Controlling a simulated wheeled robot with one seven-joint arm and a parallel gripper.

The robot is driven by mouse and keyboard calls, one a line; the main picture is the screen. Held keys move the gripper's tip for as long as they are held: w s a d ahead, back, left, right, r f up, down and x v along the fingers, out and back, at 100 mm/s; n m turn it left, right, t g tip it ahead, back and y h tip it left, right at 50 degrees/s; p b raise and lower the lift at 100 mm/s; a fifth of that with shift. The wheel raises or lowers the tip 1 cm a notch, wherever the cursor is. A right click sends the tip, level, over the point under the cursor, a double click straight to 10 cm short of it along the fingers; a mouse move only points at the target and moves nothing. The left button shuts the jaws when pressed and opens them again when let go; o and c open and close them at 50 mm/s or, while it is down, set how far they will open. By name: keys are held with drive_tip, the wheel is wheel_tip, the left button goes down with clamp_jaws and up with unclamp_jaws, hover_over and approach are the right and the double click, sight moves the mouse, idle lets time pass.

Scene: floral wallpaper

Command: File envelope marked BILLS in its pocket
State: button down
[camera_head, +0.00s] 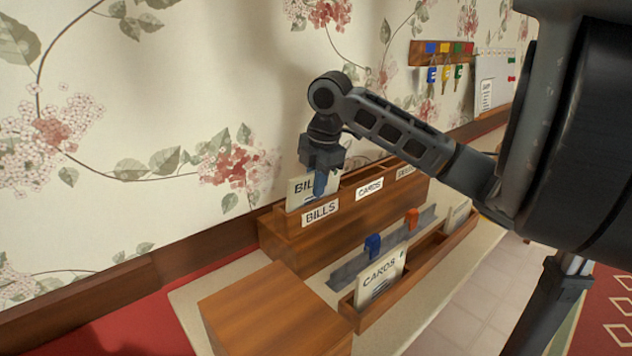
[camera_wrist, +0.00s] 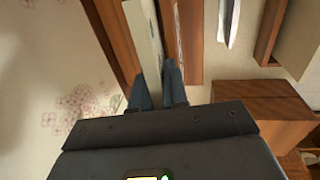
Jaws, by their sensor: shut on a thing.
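The envelope marked BILLS (camera_head: 300,190) is cream, and its last letters are covered by my gripper (camera_head: 321,182). My gripper is shut on its upper part. The envelope stands upright at the pocket labelled BILLS (camera_head: 320,212), at the left end of a wooden rack (camera_head: 285,240). Its lower edge is hidden behind the pocket's front wall, so I cannot tell how deep it sits. In the wrist view, my gripper's fingers (camera_wrist: 158,88) pinch the envelope (camera_wrist: 143,35) beside the wooden wall.
The rack's CARDS pocket (camera_head: 369,188) is to the right, with another labelled pocket beyond. A CARDS envelope (camera_head: 381,278) stands in a lower front tray (camera_head: 420,262), near blue (camera_head: 372,245) and orange (camera_head: 411,217) clips. A wooden block (camera_head: 265,305) stands front left. Wallpapered wall is close behind.

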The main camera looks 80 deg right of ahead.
drive_tip(key=shift+f, duration=0.2)
drive_tip(key=c, duration=1.1)
unclamp_jaws()
drive_tip(key=shift+r, duration=0.1)
drive_tip(key=r, duration=0.5)
drive_tip(key=s+a+r, duration=0.1)
drive_tip(key=r, duration=0.1)
drive_tip(key=shift+s+r, duration=0.1)
drive_tip(key=shift+r, duration=0.15)
